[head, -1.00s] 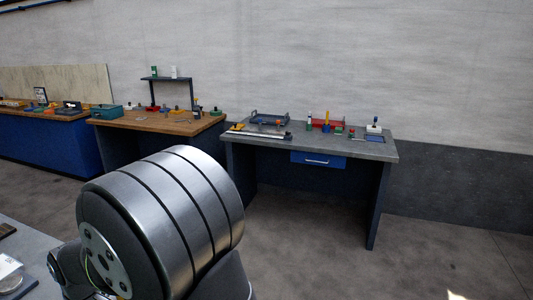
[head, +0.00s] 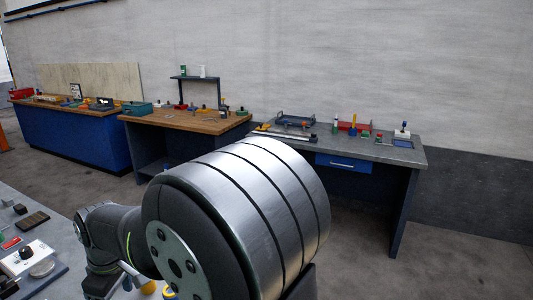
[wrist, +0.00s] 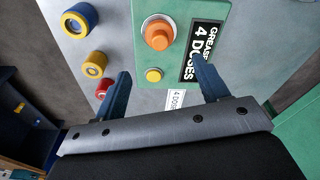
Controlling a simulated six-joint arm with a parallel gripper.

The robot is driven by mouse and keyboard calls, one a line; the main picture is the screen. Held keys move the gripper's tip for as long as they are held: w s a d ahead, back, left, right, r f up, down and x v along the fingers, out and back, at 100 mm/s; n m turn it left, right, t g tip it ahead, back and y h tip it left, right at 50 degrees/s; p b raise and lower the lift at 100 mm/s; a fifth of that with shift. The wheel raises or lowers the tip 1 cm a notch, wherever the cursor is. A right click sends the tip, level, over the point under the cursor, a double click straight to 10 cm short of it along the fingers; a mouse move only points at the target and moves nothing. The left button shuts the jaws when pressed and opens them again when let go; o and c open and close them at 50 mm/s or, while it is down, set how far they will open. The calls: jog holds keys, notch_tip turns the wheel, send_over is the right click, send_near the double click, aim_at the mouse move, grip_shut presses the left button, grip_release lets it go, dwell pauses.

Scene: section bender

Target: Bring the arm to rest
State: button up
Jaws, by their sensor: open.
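My gripper (wrist: 163,78) shows in the wrist view with its two dark blue fingers wide apart and nothing between them. I cannot tell the distance from fingertips to panel. In the head view my arm's large silver joint fills the lower middle, and the gripper is out of sight there.
Left of the panel in the wrist view are a yellow-and-blue knob (wrist: 95,65) and a red one (wrist: 104,88). In the head view a grey bench (head: 30,237) is at lower left. A wooden bench (head: 190,121) and a grey table (head: 380,150) stand along the wall.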

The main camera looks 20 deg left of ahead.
jog(key=f, duration=0.7)
jog(key=a+f, duration=0.1)
jog(key=f, duration=0.3)
jog(key=shift+s, duration=0.2)
jog(key=r, duration=0.5)
jog(key=shift+w, duration=0.25)
jog(key=w+d+r, duration=0.7)
jog(key=w+d, duration=0.1)
jog(key=shift+n, duration=0.4)
jog(key=w+a+f, duration=0.1)
jog(key=a, duration=0.7)
jog(key=w+a+f, duration=0.1)
jog(key=a, duration=0.7)
jog(key=w+a+f, duration=0.1)
jog(key=a+f, duration=0.1)
jog(key=a, duration=0.6)
jog(key=shift+w+a, duration=0.4)
jog(key=shift+s+a+f, duration=1.15)
jog(key=shift+s+a, duration=0.15)
jog(key=shift+a, duration=0.15)
jog(key=shift+w, duration=0.1)
